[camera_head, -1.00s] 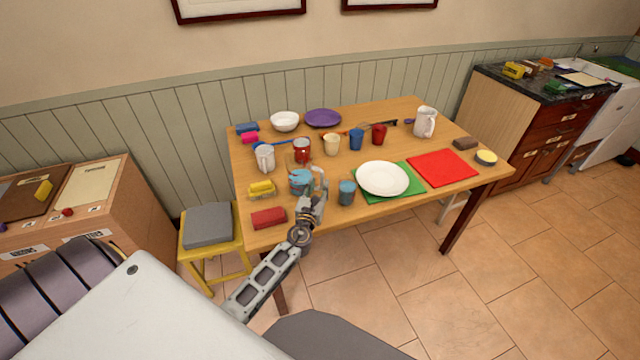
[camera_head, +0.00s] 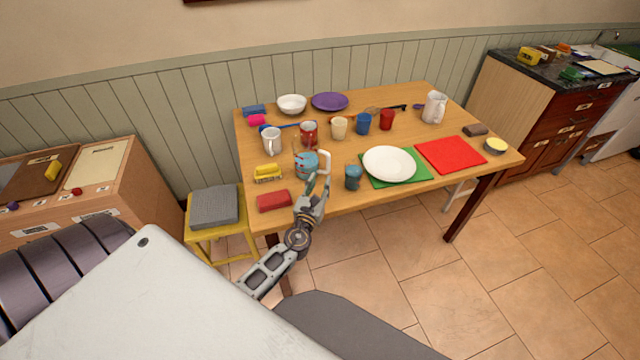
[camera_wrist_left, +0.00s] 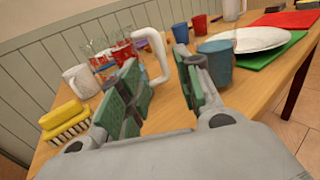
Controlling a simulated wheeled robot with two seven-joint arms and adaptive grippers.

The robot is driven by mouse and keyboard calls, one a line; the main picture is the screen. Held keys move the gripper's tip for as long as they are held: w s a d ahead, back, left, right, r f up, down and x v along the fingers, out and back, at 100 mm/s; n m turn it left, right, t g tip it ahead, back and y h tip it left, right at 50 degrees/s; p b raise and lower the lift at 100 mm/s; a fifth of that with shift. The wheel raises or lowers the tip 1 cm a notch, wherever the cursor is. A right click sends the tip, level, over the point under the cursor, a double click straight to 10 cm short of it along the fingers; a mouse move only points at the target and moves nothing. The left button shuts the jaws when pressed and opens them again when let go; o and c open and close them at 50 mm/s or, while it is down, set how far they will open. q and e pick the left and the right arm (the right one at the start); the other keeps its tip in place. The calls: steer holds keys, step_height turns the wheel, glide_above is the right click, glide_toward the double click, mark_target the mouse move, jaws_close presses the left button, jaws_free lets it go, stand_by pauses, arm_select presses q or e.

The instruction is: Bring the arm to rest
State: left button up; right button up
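My left gripper (camera_head: 318,184) is over the near edge of the wooden table (camera_head: 335,203), its fingers pointing away from me. In the left wrist view its two green-padded fingers (camera_wrist_left: 168,88) are apart with nothing gripped between them. A white handle (camera_wrist_left: 157,58) shows just beyond the gap; in the head view it stands beside a teal vessel (camera_head: 307,166). The left finger hides much of that vessel in the wrist view. A blue-grey cup (camera_head: 353,178) stands just right of the gripper. My right gripper is not in view.
A red block (camera_head: 274,201) and a yellow brush (camera_head: 267,173) lie left of the gripper. A white plate (camera_head: 390,163) on a green mat, a red mat (camera_head: 451,155) and several mugs are on the table. A yellow stool (camera_head: 222,243) stands left. Floor in front is clear.

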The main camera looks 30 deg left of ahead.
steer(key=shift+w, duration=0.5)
